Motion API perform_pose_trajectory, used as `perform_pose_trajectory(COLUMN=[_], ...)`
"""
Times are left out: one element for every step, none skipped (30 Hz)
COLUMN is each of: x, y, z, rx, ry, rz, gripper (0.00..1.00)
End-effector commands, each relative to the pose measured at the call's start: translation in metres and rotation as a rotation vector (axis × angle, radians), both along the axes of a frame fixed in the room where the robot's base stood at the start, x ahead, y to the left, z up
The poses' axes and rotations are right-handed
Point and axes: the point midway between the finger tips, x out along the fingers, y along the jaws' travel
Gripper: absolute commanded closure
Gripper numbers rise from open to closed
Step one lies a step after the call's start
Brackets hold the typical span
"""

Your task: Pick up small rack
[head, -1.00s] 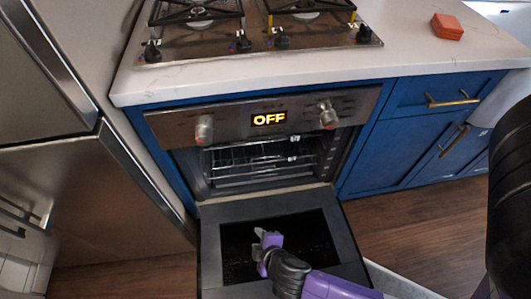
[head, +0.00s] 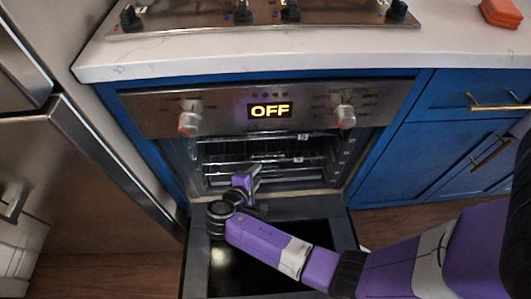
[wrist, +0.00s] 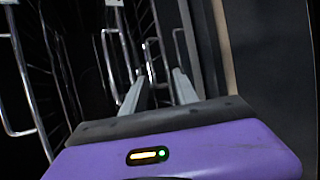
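Wire racks sit inside the open oven (head: 265,110); an upper wire rack (head: 225,142) and a lower one (head: 222,169) show in the head view. I cannot tell for sure which is the small rack. My gripper (head: 247,180) is at the oven mouth, low, in front of the lower wires. In the wrist view, my gripper (wrist: 162,85) has its two fingers apart, with thin metal wire loops (wrist: 151,52) just beyond and between the tips. Whether the fingers touch a wire is unclear. More rack wires (wrist: 18,75) run along the left side of that view.
The oven door (head: 196,262) is folded down under my arm. The oven side walls bound the opening closely. Blue cabinets (head: 440,150) stand to the right, and a steel fridge (head: 95,200) to the left. The counter (head: 250,58) overhangs above.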

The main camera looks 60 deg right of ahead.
Motion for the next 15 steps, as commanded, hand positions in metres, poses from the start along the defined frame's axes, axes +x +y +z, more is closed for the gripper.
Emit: perform_pose_trajectory(x=[0.0, 0.0, 0.001, 0.002, 0.002, 0.004, 0.004, 0.004, 0.005, 0.006, 0.006, 0.006, 0.006, 0.006, 0.006], y=[-0.006, -0.01, -0.016, -0.02, -0.023, -0.028, -0.031, -0.033, -0.036, -0.037, -0.038, -0.039, -0.039, -0.039, -0.039], z=[-0.006, -0.009, -0.012, -0.014, -0.017, -0.019, -0.02, -0.021, -0.023, -0.023, -0.024, -0.024, -0.024, -0.024, -0.023], rx=[0.0, 0.0, 0.0, 0.0, 0.0, 0.0, 0.0, 0.0, 0.001, 0.001, 0.001, 0.001, 0.001, 0.001, 0.001], ry=[0.001, 0.001, 0.001, 0.002, 0.002, 0.0, 0.0, 0.0, 0.0, 0.0, 0.0, 0.0, 0.0, 0.001, 0.001], rz=[-0.003, -0.004, -0.003, -0.003, -0.003, -0.002, -0.002, -0.002, -0.002, -0.002, 0.0, 0.0, 0.0, 0.0, 0.0], gripper=[0.65, 0.65, 0.65, 0.65, 0.65, 0.65, 0.65, 0.65, 0.65, 0.65, 0.65, 0.65, 0.65, 0.65, 0.65])
